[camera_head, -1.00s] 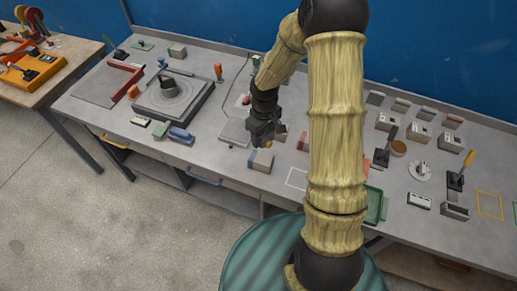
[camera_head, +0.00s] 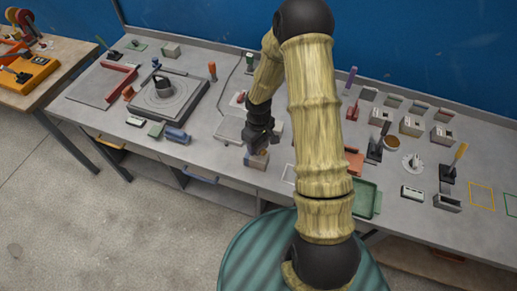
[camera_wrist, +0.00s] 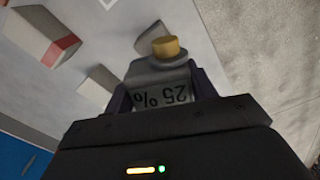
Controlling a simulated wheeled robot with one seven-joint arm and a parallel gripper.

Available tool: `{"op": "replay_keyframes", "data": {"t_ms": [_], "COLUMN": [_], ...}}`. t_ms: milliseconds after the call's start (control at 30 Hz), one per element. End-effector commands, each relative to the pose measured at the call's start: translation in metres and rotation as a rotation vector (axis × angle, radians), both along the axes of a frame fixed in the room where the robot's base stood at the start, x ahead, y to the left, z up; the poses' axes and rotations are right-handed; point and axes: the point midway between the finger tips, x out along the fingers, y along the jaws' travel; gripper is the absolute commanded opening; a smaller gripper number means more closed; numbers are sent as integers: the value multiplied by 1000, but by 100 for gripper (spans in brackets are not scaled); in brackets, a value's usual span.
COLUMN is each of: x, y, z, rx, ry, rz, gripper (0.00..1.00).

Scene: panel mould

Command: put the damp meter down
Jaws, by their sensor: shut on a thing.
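The damp meter (camera_wrist: 161,93) is a grey body with an upside-down "25 %" display and a yellow-orange round tip. In the wrist view it sits between the fingers of my gripper (camera_wrist: 163,88), which is shut on it. The meter is mostly hidden there by the fingers. I cannot tell whether it touches the box or bench.
A white outline (camera_head: 289,173) lies right of the box on the grey bench. A turntable plate (camera_head: 164,97) is at left. In the wrist view a red-ended pale block (camera_wrist: 38,34) lies nearby.

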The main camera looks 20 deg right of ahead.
Motion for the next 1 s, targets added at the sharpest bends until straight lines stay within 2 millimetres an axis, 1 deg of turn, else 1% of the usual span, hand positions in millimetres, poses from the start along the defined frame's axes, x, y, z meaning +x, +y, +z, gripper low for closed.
{"op": "replay_keyframes", "data": {"t_ms": [67, 167, 433, 500, 733, 867, 900, 967, 1000], "x": [0, -1, 0, 0, 0, 0, 0, 0, -1], "y": [0, 0, 0, 0, 0, 0, 0, 0, 0], "z": [0, -6, -38, -41, -41, -45, -45, -44, -44], "rx": [0, -1, -1, -1, -1, 0, -1, -1, -1], "ry": [0, 3, 2, 1, -1, 0, 1, 1, 1], "rz": [0, 1, 2, 1, 0, 0, 0, 0, 0], "gripper": [17, 17, 17, 17, 17, 17, 62, 74, 78]}}
